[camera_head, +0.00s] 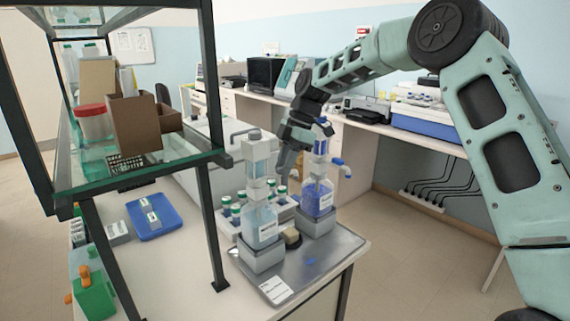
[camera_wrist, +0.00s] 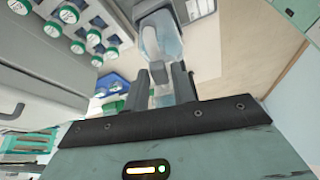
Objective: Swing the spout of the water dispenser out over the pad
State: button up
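Two bottle-top dispensers stand on the metal tray. The left one (camera_head: 262,200) has a grey-white top and pale, clear liquid; its label is too small to read, but it looks like the water dispenser. The right one (camera_head: 318,185) has deep blue liquid and a blue spout (camera_head: 343,168). My gripper (camera_head: 283,163) points down between the two dispenser tops. In the wrist view my gripper (camera_wrist: 166,88) has its fingers apart, with a small grey part between them and a pale bottle (camera_wrist: 160,38) beyond. I cannot tell whether the fingers touch it, nor make out the water spout clearly.
Several green-capped bottles stand behind the dispensers. A glass shelf on dark posts (camera_head: 213,200) stands at left, above a blue tray (camera_head: 154,215).

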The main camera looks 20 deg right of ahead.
jog(key=shift+o, duration=0.7)
jog(key=b+v, duration=0.1)
jog(key=v, duration=1.6)
jog(key=shift+r+b, duration=0.25)
jog(key=shift+b, duration=0.05)
